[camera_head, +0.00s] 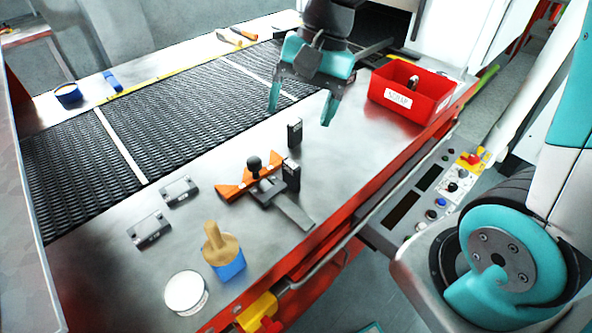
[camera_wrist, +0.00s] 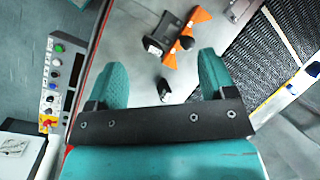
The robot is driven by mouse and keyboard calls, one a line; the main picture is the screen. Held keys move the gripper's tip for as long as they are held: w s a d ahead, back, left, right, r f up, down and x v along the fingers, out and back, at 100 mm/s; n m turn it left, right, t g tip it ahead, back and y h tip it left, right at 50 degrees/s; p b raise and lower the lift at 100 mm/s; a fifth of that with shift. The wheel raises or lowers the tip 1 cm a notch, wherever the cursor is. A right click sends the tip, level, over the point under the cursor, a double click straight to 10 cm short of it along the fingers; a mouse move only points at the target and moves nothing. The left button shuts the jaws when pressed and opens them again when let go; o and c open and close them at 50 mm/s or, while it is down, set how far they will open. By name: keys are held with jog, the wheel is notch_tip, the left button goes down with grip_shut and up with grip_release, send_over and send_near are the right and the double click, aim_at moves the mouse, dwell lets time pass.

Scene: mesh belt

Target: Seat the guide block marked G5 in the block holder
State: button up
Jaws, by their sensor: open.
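My gripper (camera_head: 300,105) is open and empty above the table, its two teal fingers spread apart. A small black block (camera_head: 294,132) stands upright on the metal table just below and in front of it. In the wrist view that block (camera_wrist: 164,87) shows between the fingers, near the palm edge, not gripped. A second black block (camera_head: 291,175) stands at the end of a fixture with orange wings and a black knob (camera_head: 254,165), which looks like the block holder. This fixture also shows in the wrist view (camera_wrist: 188,30). I cannot read G5 on either block.
A red scrap bin (camera_head: 412,92) stands right of my gripper. Two grey slotted pieces (camera_head: 150,230) lie left of the fixture. A blue pot with a brush (camera_head: 226,262) and a white round tin (camera_head: 186,292) stand at the front. The dark mesh belt (camera_head: 80,155) runs behind.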

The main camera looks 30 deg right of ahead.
aim_at(292, 163)
jog(key=w+d+f+m, duration=0.5)
jog(key=w+d+m, duration=0.15)
jog(key=m, duration=0.25)
jog(key=shift+g, duration=0.3)
jog(key=x, duration=0.3)
jog(key=p+x, duration=0.1)
jog(key=x, duration=0.3)
jog(key=p+x, duration=0.1)
jog(key=x, duration=0.3)
jog(key=shift+w+a+r, duration=0.15)
jog(key=shift+w+a, duration=0.1)
jog(key=shift+a, duration=0.15)
jog(key=shift+p+x, duration=1.3)
jog(key=shift+x, duration=1.8)
jog(key=shift+d, duration=0.1)
jog(key=c, duration=1.1)
